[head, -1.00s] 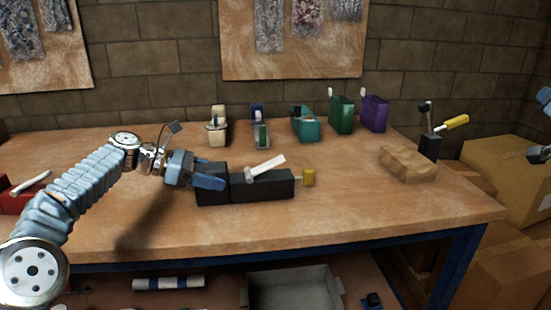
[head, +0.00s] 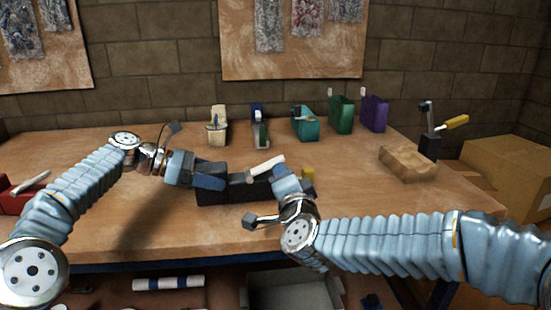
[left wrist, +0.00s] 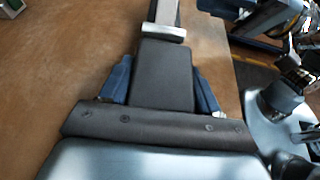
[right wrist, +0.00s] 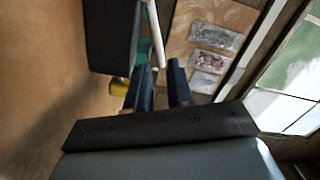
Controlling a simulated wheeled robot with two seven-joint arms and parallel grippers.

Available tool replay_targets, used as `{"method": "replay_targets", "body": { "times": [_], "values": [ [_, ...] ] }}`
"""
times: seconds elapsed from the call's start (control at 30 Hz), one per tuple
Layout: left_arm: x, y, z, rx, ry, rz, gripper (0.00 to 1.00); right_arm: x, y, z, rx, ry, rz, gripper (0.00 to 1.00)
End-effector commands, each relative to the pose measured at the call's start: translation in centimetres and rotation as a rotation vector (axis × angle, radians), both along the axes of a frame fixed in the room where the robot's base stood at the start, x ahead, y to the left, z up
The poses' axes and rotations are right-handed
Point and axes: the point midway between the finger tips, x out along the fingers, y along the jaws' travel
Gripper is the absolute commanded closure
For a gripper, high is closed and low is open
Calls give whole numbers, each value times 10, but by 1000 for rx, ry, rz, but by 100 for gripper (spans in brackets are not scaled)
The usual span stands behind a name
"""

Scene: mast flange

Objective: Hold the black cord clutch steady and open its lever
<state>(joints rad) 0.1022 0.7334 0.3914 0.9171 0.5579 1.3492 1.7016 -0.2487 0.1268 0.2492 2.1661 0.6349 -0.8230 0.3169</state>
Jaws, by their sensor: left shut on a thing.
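The black cord clutch (head: 235,189) lies on the bench with its white lever (head: 266,167) slanting up to the right and a yellow end piece (head: 308,174) at its right. My left gripper (head: 208,177) is shut on the clutch's left part; in the left wrist view its blue fingers (left wrist: 160,82) press both sides of the black body (left wrist: 163,60). My right gripper (head: 290,178) is at the clutch's right end, hiding part of it. In the right wrist view its fingers (right wrist: 160,85) are apart, with the white lever (right wrist: 155,35) just beyond the tips. Contact is unclear.
Cream (head: 217,128), teal (head: 305,123), green (head: 341,114) and purple (head: 374,113) devices stand at the back. A red one (head: 18,196) is at far left. A brown block (head: 408,162) and a black device with yellow handle (head: 431,147) are at right. The front bench is mostly clear.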

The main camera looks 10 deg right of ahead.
Motion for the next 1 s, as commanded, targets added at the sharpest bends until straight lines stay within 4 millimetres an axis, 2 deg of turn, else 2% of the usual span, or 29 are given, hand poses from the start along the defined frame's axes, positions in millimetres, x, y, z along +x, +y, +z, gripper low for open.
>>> {"method": "replay_targets", "body": {
  "times": [0.2, 0.43, 0.6, 0.83, 1.0],
  "values": [
    [0, 0, 1, -1, -1, 1, 84, 50, 2, -1, -2, 1, -2, 79],
    [0, 0, 1, -2, -1, 1, 84, 86, 3, 0, -1, 1, -2, 79],
    [0, 0, 1, -2, -1, 1, 84, 96, 3, 0, -3, 0, -1, 79],
    [0, 0, 1, -2, -1, 0, 84, 96, 3, 0, -4, 0, -1, 79],
    [0, 0, 1, -2, -1, 0, 84, 96, 3, 0, -3, 0, -1, 100]
  ]
}}
